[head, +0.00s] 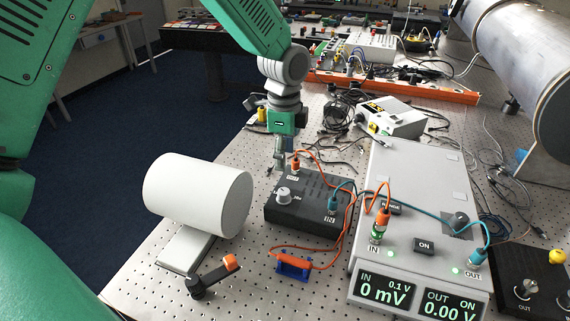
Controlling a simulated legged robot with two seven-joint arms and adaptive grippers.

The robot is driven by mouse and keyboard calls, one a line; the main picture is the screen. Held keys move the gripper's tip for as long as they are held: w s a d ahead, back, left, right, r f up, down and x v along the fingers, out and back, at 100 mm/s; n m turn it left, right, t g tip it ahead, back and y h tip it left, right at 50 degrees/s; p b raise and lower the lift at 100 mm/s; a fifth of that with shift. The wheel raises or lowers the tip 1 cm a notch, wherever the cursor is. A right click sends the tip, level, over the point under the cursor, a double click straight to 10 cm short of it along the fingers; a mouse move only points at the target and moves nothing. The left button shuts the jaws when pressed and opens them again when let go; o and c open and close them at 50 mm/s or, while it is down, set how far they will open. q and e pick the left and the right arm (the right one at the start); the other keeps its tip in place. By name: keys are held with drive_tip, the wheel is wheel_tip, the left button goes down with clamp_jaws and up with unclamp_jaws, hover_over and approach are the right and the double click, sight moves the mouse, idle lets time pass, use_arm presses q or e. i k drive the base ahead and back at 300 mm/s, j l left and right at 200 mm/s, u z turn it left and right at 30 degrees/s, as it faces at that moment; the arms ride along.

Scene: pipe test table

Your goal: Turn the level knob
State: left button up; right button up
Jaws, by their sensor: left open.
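A black box (313,214) stands on the perforated table, with a light grey round knob (284,193) on its top at the left. Its printed labels are too small to read fully, so I cannot tell whether this is the level knob. Another dark knob (461,219) sits on the grey instrument at the right, and a silver knob (526,288) on a black box at the far right. My left gripper (280,166) points down just behind the light grey knob, apart from it and empty. Its fingers are small and partly blurred. My right gripper is out of view.
A white cylinder (197,195) lies left of the black box, with an orange-tipped dark tool (214,276) in front. Orange and teal cables (349,207) join the box to the grey instrument (417,211). A large metal pipe (535,70) is at the right.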

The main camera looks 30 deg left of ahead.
sight(461, 219)
drive_tip(key=k, duration=1.5)
